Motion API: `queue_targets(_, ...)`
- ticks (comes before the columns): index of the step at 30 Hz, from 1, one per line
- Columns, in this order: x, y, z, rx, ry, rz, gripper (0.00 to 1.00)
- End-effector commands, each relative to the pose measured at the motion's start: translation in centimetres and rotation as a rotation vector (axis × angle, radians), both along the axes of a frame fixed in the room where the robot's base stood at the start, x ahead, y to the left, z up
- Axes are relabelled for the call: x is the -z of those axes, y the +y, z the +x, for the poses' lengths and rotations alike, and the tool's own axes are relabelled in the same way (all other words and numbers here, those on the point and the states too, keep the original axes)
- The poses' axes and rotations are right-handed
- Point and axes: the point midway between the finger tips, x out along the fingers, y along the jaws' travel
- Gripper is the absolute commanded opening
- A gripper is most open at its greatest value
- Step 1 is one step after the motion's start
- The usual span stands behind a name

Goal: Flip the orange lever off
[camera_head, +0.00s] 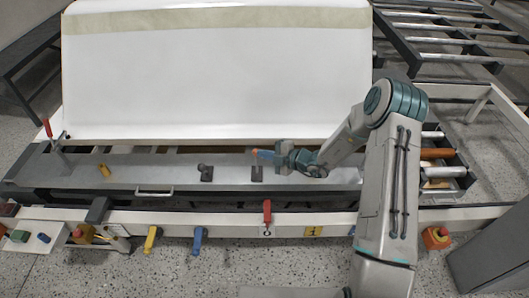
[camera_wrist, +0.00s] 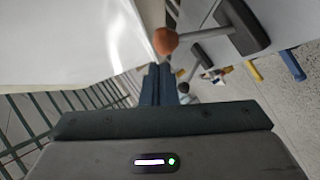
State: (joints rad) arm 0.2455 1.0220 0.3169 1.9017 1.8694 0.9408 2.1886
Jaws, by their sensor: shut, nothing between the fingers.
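The orange lever has a round orange knob (camera_head: 255,153) on a thin metal rod, rising from a dark base plate (camera_head: 257,174) on the grey bench. In the wrist view its knob (camera_wrist: 165,41) is close, just beyond my fingertips, and its rod runs right to the dark base (camera_wrist: 243,26). My gripper (camera_head: 271,155) comes in from the right with its blue fingers at the knob. In the wrist view the fingers (camera_wrist: 158,68) are shut together with nothing between them. I cannot tell whether they touch the knob.
A dark-knobbed lever (camera_head: 206,172) stands left of the orange one. A large white panel (camera_head: 215,75) rises behind the bench. Red (camera_head: 267,211), yellow (camera_head: 152,238) and blue (camera_head: 198,240) handles line the front rail.

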Motion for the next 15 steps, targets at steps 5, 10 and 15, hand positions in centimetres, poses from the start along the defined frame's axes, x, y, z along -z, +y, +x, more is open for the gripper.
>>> queue_targets(5,-2.4,-0.4,-1.8,-0.006,0.004,0.002,0.00)
queue_targets(10,-3.1,-4.4,-3.3,0.000,0.001,-0.001,0.00)
queue_targets(15,-4.2,-7.2,-4.7,0.000,0.001,0.000,0.00)
